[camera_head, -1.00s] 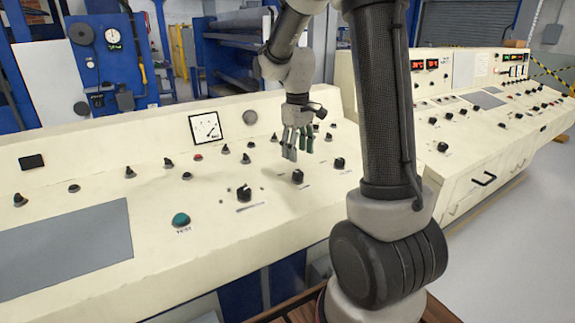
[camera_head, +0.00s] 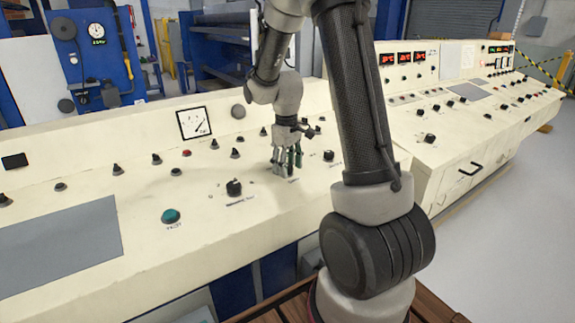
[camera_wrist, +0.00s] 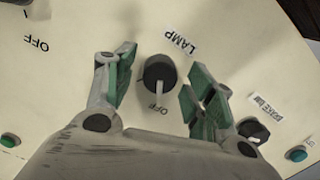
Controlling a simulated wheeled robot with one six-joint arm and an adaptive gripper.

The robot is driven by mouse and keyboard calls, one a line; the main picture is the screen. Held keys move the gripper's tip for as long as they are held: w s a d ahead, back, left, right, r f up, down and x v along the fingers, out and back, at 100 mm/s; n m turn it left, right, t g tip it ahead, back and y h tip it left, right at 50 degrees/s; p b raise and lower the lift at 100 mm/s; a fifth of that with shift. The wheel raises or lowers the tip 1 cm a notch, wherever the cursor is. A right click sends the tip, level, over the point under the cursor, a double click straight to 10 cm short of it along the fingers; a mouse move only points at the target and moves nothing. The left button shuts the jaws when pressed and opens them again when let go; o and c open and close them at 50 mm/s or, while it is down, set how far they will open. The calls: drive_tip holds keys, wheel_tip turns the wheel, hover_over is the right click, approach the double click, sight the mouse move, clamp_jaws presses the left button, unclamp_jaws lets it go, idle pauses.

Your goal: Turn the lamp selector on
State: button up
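The lamp selector (camera_wrist: 160,75) is a round black knob with a pale pointer bar, on the cream panel. In the wrist view its pointer is toward the "OFF" print, and a "LAMP" label (camera_wrist: 180,40) is beside it. My gripper (camera_wrist: 157,82) is open, its green-padded fingers on either side of the knob with gaps showing. I cannot tell how far the fingertips are above the panel. In the head view my gripper (camera_head: 287,165) is down at the panel and hides the lamp selector.
Another black knob (camera_wrist: 253,130) with a label is close to the right finger in the wrist view. A green button (camera_wrist: 10,140) and a teal button (camera_wrist: 297,154) are near the lower corners. In the head view a black selector (camera_head: 234,187) and a teal button (camera_head: 170,215) are left of my gripper.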

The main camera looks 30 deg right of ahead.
drive_tip(key=c, duration=1)
drive_tip(key=shift+m, duration=0.3)
drive_tip(key=m, duration=0.5)
drive_tip(key=shift+m+y, duration=0.3)
drive_tip(key=shift+m, duration=0.1)
drive_tip(key=m, duration=0.5)
drive_tip(key=shift+d+y, duration=0.1)
drive_tip(key=shift+y, duration=0.2)
drive_tip(key=shift+m, duration=0.4)
drive_tip(key=o, duration=1)
